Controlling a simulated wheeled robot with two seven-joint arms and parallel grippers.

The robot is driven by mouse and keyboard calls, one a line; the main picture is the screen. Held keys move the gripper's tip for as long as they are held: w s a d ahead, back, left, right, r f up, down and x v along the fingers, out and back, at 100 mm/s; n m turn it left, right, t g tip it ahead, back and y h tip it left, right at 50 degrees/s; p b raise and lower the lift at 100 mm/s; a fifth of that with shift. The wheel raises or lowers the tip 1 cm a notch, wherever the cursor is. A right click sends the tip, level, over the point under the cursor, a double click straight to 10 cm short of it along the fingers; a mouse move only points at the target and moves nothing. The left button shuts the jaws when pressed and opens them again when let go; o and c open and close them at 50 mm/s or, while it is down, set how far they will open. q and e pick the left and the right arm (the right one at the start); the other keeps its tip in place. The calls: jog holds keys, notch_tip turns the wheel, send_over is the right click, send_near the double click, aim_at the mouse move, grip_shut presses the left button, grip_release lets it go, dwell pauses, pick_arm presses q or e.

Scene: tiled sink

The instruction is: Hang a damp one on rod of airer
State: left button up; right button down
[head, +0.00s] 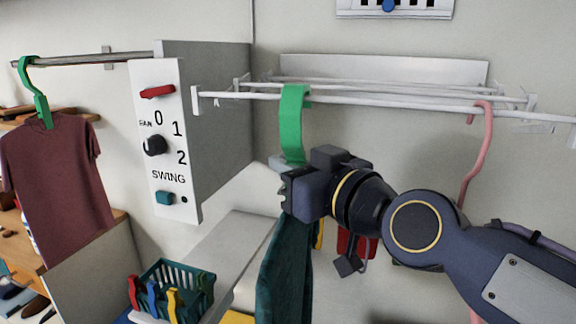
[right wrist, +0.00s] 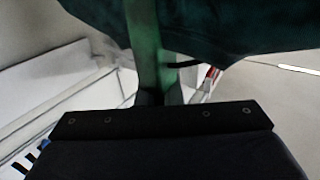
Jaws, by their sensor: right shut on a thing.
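My right gripper (head: 288,178) is shut on the neck of a green hanger (head: 293,125). The hanger's hook reaches up to the front rod (head: 400,101) of the white wall airer and overlaps it; I cannot tell whether it bears on the rod. A dark teal garment (head: 285,270) hangs from this hanger below the gripper, partly hidden by it. In the right wrist view the green hanger (right wrist: 146,45) rises from the jaw, with the teal cloth (right wrist: 235,28) across the top. My left gripper is not in view.
A pink hanger (head: 478,150) hangs on the airer to the right, partly behind my arm. A control panel (head: 165,140) stands left of the airer. A maroon shirt (head: 55,180) hangs on another rail. A green basket (head: 178,285) with colored pegs sits below.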

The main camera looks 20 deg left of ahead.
jog(key=c, duration=1.5)
grip_release()
jog(key=shift+d, duration=0.1)
